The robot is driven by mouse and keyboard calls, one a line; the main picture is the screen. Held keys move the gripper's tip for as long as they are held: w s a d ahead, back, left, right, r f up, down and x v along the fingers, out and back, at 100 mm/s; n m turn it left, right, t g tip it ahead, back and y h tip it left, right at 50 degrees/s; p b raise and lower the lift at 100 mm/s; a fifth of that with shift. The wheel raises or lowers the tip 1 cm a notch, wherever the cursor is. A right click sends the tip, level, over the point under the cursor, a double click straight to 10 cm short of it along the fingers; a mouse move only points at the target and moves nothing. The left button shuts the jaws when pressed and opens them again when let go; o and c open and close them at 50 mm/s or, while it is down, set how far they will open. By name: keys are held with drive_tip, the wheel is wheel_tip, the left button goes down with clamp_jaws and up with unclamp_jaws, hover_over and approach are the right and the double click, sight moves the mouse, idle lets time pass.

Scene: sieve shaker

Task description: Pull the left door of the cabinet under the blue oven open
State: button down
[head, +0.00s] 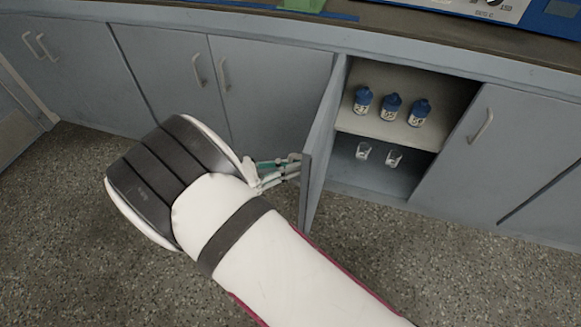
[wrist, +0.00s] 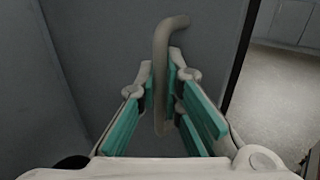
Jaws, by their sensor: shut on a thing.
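The left door (head: 324,140) of the cabinet under the blue oven (head: 553,16) stands swung well out from the cabinet front. Its edge faces the head camera. My gripper (head: 292,168) is at the outer face of this door. In the wrist view my gripper (wrist: 167,95) has its teal pads on both sides of the door's curved handle (wrist: 163,60) and is shut on it. The door's grey face (wrist: 105,45) fills much of the wrist view.
Inside the open cabinet, several blue-capped bottles (head: 391,107) stand on the shelf (head: 372,126). Two small clear glasses (head: 394,158) stand below. The right door (head: 505,145) is closed. More closed cabinets (head: 175,75) run left. Speckled floor (head: 75,230) is clear in front.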

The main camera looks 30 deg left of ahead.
drive_tip(key=shift+s+a+h, duration=0.25)
drive_tip(key=shift+a+h, duration=0.05)
drive_tip(key=shift+a, duration=0.25)
drive_tip(key=c, duration=1.7)
unclamp_jaws()
drive_tip(key=shift+w, duration=0.1)
drive_tip(key=v, duration=1.2)
drive_tip(key=shift+r, duration=0.15)
